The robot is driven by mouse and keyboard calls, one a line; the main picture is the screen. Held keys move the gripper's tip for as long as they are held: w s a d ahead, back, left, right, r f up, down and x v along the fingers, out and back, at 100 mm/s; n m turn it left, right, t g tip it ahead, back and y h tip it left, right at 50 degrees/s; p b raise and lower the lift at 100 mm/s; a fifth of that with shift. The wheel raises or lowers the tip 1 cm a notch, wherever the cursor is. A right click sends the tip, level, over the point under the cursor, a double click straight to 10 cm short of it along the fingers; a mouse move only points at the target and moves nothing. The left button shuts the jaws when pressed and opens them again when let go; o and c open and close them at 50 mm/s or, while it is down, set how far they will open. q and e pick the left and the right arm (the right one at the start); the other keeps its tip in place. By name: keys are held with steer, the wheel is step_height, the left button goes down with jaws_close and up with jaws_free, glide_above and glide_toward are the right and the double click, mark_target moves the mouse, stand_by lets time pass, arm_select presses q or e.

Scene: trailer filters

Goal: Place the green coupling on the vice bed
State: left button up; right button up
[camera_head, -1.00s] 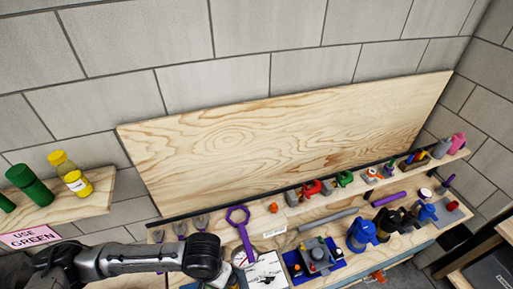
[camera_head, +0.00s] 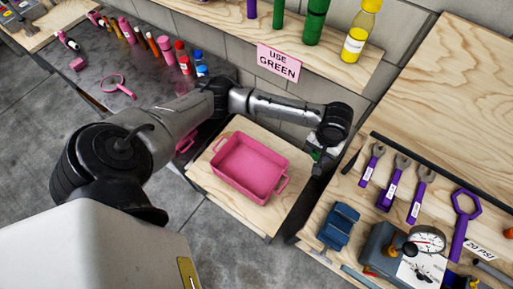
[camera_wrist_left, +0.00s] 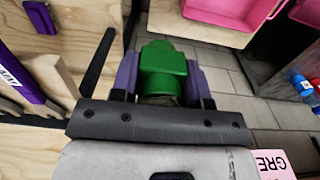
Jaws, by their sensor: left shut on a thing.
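The green coupling (camera_wrist_left: 163,68) sits between the two purple-grey fingers of my left gripper (camera_wrist_left: 163,84) in the left wrist view. The gripper is shut on it. In the head view my left gripper (camera_head: 316,154) is mostly hidden under my wrist, over the gap between the pink tray's stand and the workbench. A blue vice-like block (camera_head: 340,225) stands at the near left of the workbench, below and right of the gripper. I cannot make out its bed clearly. My right gripper is not in view.
A pink tray (camera_head: 232,182) stands on a wooden stand left of the gripper. Purple wrenches (camera_head: 393,185) and a gauge (camera_head: 428,240) are on the workbench. A shelf above holds green cylinders and a yellow bottle (camera_head: 358,35), with a pink "USE GREEN" sign (camera_head: 278,62).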

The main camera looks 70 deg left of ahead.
arm_select(q)
steer(key=w+a+f+n+b, duration=0.4)
steer(key=w+a+f+b, duration=0.2)
steer(key=f+b, duration=0.35)
steer(key=w+a+f+n+b, duration=0.5)
steer(key=f+b, duration=0.4)
steer(key=f, duration=0.2)
steer(key=w+a+f+n+b, duration=0.2)
steer(key=a+f+n+b, duration=0.3)
steer(key=f+b, duration=0.5)
steer(key=w+a+f+n+b, duration=0.1)
steer(key=a+f+n+b, duration=0.3)
steer(key=a+f+b, duration=0.6)
steer(key=b, duration=0.2)
glide_toward(277, 150)
steer(key=shift+d+f, duration=0.3)
steer(key=shift+d, duration=0.25)
steer(key=shift+d+f, duration=0.3)
steer(key=shift+d, duration=0.25)
steer(key=shift+s+a+f+b, duration=0.3)
steer(key=shift+s, duration=0.3)
step_height(277, 150, down, 4)
steer(key=b, duration=0.3)
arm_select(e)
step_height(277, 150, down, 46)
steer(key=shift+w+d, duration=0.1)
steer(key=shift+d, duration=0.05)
